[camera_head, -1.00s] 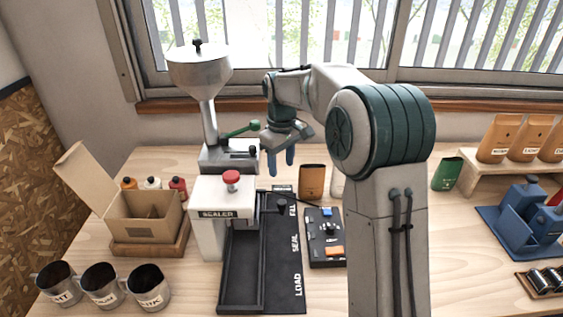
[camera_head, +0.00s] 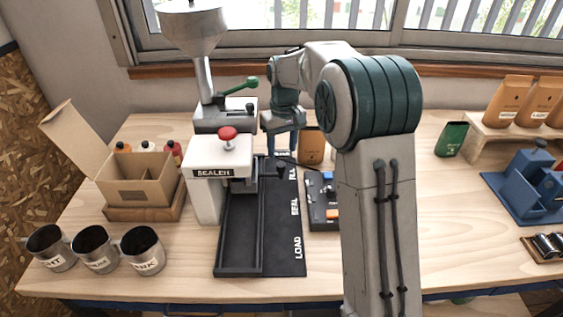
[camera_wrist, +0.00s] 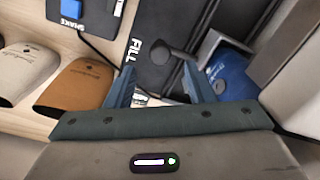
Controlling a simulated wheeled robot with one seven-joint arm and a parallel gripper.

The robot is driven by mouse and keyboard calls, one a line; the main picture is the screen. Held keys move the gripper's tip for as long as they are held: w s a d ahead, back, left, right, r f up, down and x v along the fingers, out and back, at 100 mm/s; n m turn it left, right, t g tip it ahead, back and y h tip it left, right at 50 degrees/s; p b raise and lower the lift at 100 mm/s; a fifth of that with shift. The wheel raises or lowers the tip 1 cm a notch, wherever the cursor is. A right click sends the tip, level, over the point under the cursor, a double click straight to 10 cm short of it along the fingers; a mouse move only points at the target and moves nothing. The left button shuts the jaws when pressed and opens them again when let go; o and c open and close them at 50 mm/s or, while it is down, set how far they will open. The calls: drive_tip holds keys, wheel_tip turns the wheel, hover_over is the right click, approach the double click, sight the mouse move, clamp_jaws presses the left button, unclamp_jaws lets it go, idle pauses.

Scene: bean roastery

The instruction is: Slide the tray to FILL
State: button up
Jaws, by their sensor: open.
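The black track (camera_head: 239,268) lies on the bench beside a black strip (camera_head: 285,255) lettered LOAD, SEAL and FILL from front to back. A black knob (camera_head: 282,170), apparently the tray's handle, stands near FILL; the tray's own outline is hard to tell from the track. My gripper (camera_head: 284,155) is at the far FILL end, pointing down. In the wrist view my open gripper (camera_wrist: 160,70) has its blue fingers on either side of the knob (camera_wrist: 174,65), which appears just beyond the tips; contact cannot be told. A blue pouch (camera_wrist: 238,84) is next to the right finger.
The sealer (camera_head: 215,172) with its red knob stands left of the track, the hopper machine (camera_head: 225,115) behind it. A button box (camera_head: 322,208) is close on the right. An orange pouch (camera_head: 311,146) stands near my gripper. Cups (camera_head: 92,250) stand front left.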

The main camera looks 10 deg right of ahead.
sight(281, 164)
wheel_tip(281, 164, down, 6)
drive_tip(key=shift+a+r, duration=0.1)
clamp_jaws()
